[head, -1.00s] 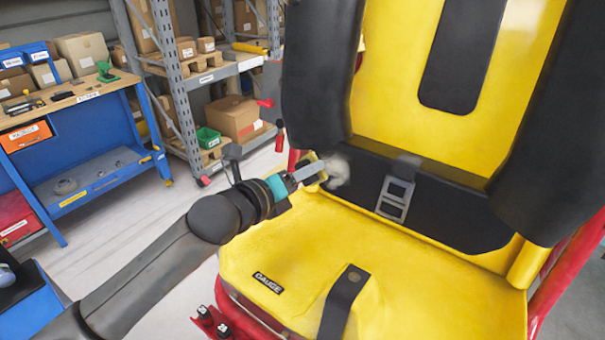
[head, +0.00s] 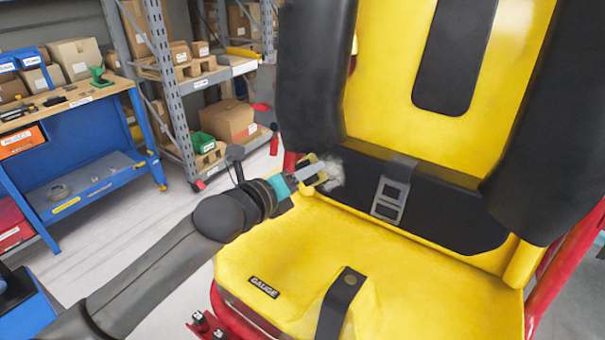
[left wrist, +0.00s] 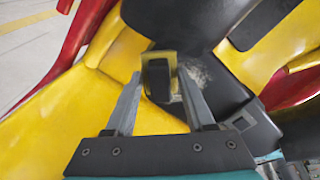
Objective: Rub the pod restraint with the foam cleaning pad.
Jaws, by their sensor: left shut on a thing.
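My left gripper (head: 312,176) is shut on the foam cleaning pad (left wrist: 158,75), a small yellow and dark block between the fingers in the left wrist view. In the head view the pad shows at the gripper tip, by the lower end of the left black padded shoulder part of the pod restraint (head: 313,80). A greyish-white fuzzy patch (head: 331,172) lies beside the pad over the black surface; it also shows in the left wrist view (left wrist: 195,73). Whether the pad touches the restraint is hard to tell. My right gripper is not in view.
The yellow seat (head: 400,275) carries a black strap and a metal buckle (head: 389,198). A red frame (head: 565,262) edges it. A blue workbench (head: 95,180) and a grey shelf with boxes (head: 180,88) stand left, with open floor between.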

